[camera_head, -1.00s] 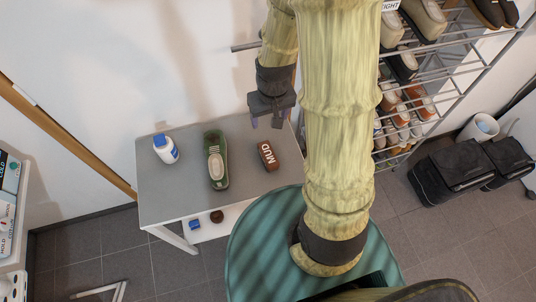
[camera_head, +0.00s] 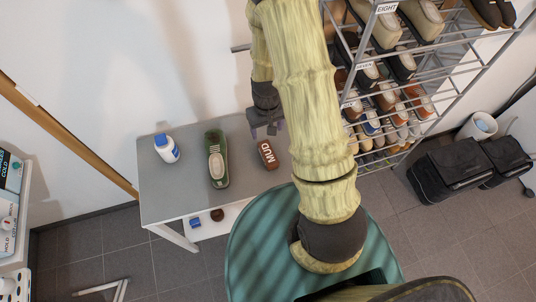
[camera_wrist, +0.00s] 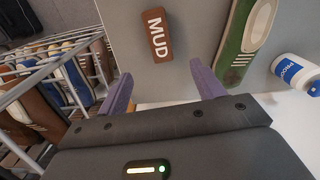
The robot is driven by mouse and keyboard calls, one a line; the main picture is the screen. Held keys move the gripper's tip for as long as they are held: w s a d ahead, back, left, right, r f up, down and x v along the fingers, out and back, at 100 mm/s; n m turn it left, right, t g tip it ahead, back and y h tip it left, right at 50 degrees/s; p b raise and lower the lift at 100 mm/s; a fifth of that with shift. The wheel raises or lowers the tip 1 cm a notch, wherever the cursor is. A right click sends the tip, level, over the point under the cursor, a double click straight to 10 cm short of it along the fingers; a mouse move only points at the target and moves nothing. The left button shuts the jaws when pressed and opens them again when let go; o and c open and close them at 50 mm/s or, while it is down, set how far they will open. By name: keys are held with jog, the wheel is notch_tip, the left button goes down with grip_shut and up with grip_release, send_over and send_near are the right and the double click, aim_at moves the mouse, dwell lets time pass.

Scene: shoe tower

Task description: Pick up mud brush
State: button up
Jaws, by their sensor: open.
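The mud brush (camera_head: 267,155) is a brown block with the white word MUD on it. It lies on the right part of the grey table (camera_head: 164,190). It also shows whole in the wrist view (camera_wrist: 157,36), ahead of the fingers and lying between their lines. My gripper (camera_head: 267,133) is just behind the brush and above the table's back right corner in the head view. In the wrist view its two purple fingers (camera_wrist: 162,88) are spread wide with nothing between them. The gripper is apart from the brush.
A metal shoe rack (camera_head: 395,100) full of shoes is close on the right. Small blue and brown items are on the lower shelf.

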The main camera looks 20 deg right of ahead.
jog(key=p, duration=0.2)
send_near(268, 152)
jog(key=f, duration=0.5)
jog(key=shift+w+f, duration=0.1)
jog(key=shift+w, duration=0.15)
jog(key=shift+f, duration=0.1)
jog(key=shift+s+f, duration=0.2)
jog(key=shift+f, duration=0.45)
jog(key=shift+f+p, duration=0.75)
jog(key=shift+f, duration=1.1)
jog(key=c, duration=1.1)
